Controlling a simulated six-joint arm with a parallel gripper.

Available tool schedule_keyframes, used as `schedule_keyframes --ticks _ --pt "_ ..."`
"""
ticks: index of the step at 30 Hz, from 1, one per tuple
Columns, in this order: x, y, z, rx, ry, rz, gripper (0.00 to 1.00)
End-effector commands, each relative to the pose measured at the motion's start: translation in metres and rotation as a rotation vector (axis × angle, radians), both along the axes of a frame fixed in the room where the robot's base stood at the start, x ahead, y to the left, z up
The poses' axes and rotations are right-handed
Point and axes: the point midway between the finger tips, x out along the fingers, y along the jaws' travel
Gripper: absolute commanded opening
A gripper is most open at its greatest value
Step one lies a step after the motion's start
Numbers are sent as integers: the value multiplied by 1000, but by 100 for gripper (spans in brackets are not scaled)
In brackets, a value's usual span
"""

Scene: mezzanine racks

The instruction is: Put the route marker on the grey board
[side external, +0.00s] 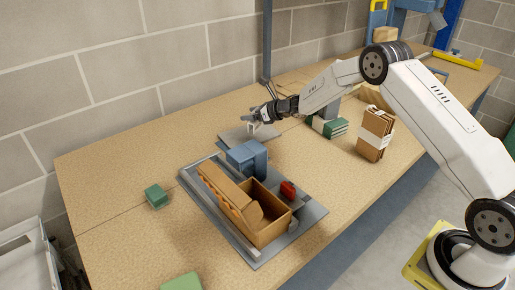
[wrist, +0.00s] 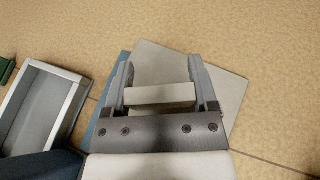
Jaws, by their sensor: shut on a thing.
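My gripper (side external: 262,117) reaches over the far middle of the bench. In the wrist view my gripper (wrist: 160,88) is shut on a pale grey bar-shaped block, which I take as the route marker (wrist: 160,95); it lies crosswise between the two fingers. The flat grey board (side external: 236,136) lies on the bench under my gripper, and the wrist view shows the board (wrist: 164,61) behind and around the held block. I cannot tell whether the block touches the board or hangs just above it.
A green block (side external: 156,196) stands left. A banded cardboard stack (side external: 375,133) and green bundle (side external: 329,127) stand right.

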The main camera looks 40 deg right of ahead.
Motion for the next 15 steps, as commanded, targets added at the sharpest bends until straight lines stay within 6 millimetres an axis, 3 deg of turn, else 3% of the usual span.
schedule_keyframes --ticks 10,15 --pt "4 0 -4 0 0 0 19" --pt "7 0 -17 1 1 1 19"
